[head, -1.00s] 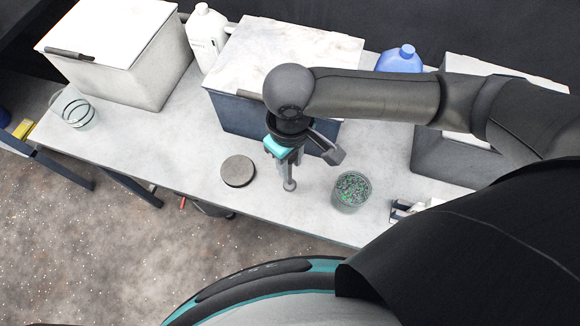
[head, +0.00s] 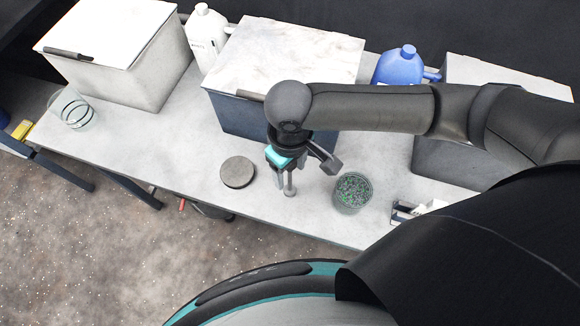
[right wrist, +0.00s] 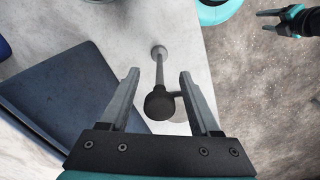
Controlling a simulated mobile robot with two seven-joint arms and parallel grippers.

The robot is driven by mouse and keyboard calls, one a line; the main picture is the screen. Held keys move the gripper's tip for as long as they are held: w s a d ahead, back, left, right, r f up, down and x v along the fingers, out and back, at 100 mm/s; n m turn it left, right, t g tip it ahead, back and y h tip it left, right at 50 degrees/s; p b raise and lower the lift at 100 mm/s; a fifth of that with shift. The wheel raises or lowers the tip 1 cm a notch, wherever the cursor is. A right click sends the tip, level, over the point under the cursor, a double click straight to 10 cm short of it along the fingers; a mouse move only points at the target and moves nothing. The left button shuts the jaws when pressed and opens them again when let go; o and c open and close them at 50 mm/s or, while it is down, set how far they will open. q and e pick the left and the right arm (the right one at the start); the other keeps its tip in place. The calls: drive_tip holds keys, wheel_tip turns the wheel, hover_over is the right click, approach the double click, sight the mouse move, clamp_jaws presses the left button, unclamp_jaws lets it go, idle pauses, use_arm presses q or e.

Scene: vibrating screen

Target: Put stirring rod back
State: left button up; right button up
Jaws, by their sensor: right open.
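My right gripper (head: 286,178) is low over the front middle of the bench, pointing down. In the right wrist view its two fingers (right wrist: 158,88) are apart. A thin grey rod with a dark round knob (right wrist: 159,103) shows between and beyond the fingertips, with clear gaps on both sides. The rod runs to a small round grey end (right wrist: 159,52). In the head view the gripper hides most of the rod; a grey end (head: 290,190) shows below the fingers. My left gripper (right wrist: 268,20) shows in the right wrist view over the floor, fingers apart and empty.
A dark round disc (head: 238,172) lies left of the right gripper. A glass beaker with green bits (head: 352,192) stands right of it. A dark blue box with a pale top (head: 232,118) stands behind. A clear beaker (head: 75,108) stands far left. The bench's front edge is close.

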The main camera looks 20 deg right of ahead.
wheel_tip(320, 180, up, 12)
drive_tip(key=p, duration=0.3)
drive_tip(key=shift+r, duration=0.15)
idle(0.5)
